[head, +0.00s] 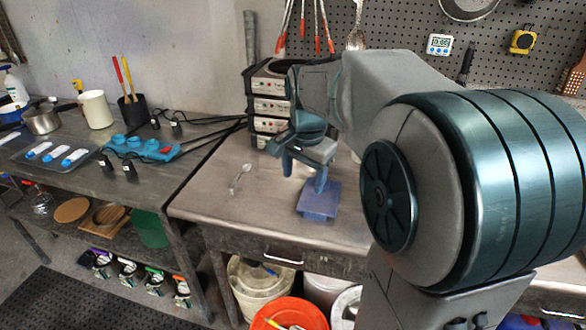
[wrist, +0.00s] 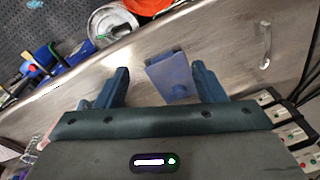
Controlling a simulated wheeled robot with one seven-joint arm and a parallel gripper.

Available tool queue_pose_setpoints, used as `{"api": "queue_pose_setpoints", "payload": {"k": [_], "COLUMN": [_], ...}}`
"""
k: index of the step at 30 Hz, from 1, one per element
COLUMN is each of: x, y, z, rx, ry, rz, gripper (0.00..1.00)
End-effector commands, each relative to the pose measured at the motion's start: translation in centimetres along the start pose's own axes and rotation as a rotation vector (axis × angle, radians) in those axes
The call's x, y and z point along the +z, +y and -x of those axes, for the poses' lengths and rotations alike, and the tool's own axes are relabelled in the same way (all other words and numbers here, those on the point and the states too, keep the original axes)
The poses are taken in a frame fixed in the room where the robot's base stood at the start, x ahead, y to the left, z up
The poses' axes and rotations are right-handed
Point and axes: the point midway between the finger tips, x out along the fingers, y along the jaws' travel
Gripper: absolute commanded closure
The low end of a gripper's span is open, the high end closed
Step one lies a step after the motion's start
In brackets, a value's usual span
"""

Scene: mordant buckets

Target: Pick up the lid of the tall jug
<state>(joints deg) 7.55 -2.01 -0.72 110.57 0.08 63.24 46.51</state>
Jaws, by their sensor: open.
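My gripper (head: 304,174) is open and points down over the middle bench, with nothing held. A flat, square blue piece (head: 318,203) is below and close to its fingers. In the wrist view, this blue piece (wrist: 166,70) shows between the two fingers (wrist: 162,71), nearer the right one, with a small round raised part at its near end. It looks like a lid, but I cannot tell whether it rests on the bench or on something. No tall jug shows clearly; my arm hides part of the bench.
Stacked grey instruments (head: 270,105) with cables stand behind. An orange bucket (head: 297,314) stands below the front edge. A cream mug (head: 95,109) stands on the left bench.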

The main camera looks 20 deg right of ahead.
Motion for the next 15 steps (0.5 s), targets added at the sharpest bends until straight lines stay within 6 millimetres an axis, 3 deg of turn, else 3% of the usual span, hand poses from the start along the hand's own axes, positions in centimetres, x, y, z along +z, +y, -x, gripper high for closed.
{"api": "queue_pose_setpoints", "payload": {"k": [1, 9, 15], "x": [-2.1, -11.9, -16.9], "y": [-1.1, -5.1, -6.2], "z": [-0.2, -2.5, -4.9], "rx": [0.014, 0.085, 0.13], "ry": [-0.009, -0.03, -0.028], "rz": [-0.106, -0.707, -1.041], "gripper": [0.37, 0.37, 0.37]}}
